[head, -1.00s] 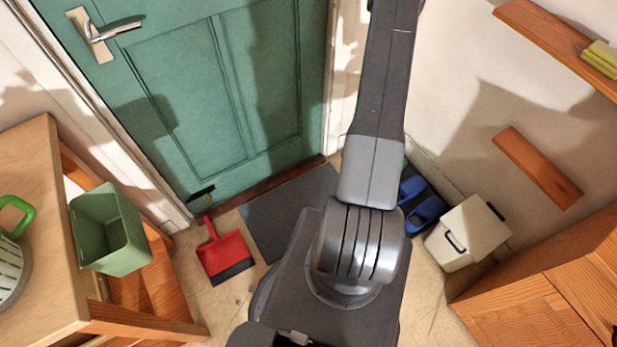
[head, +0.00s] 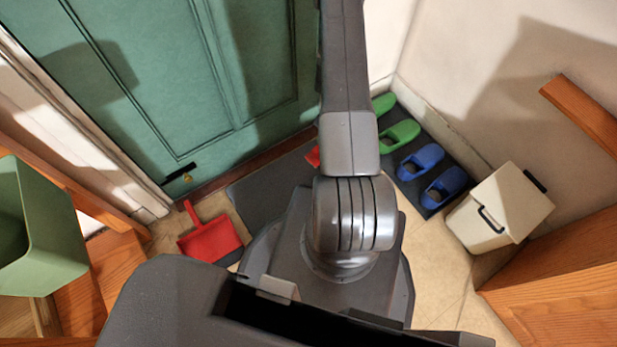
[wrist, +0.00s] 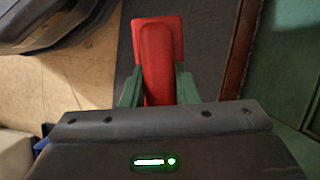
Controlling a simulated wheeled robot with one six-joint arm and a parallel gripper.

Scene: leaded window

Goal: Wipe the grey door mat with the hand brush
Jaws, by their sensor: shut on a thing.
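The grey door mat (head: 252,198) lies on the floor in front of the green door, partly hidden behind my arm. It also shows as a dark surface in the wrist view (wrist: 207,62). The hand brush (wrist: 158,55) is red, and its handle is between the green fingers of my gripper (wrist: 159,88), which is shut on it. The brush appears over the mat. A small red part of it (head: 313,157) shows beside my arm in the head view. I cannot tell whether its bristles touch the mat; they are hidden.
A red dustpan (head: 209,240) lies left of the mat. Green and blue slippers (head: 421,160) stand on a dark tray to the right, near a cream lidded bin (head: 498,210). A green bin (head: 40,230) is at the left. The door (head: 170,85) is closed behind the mat.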

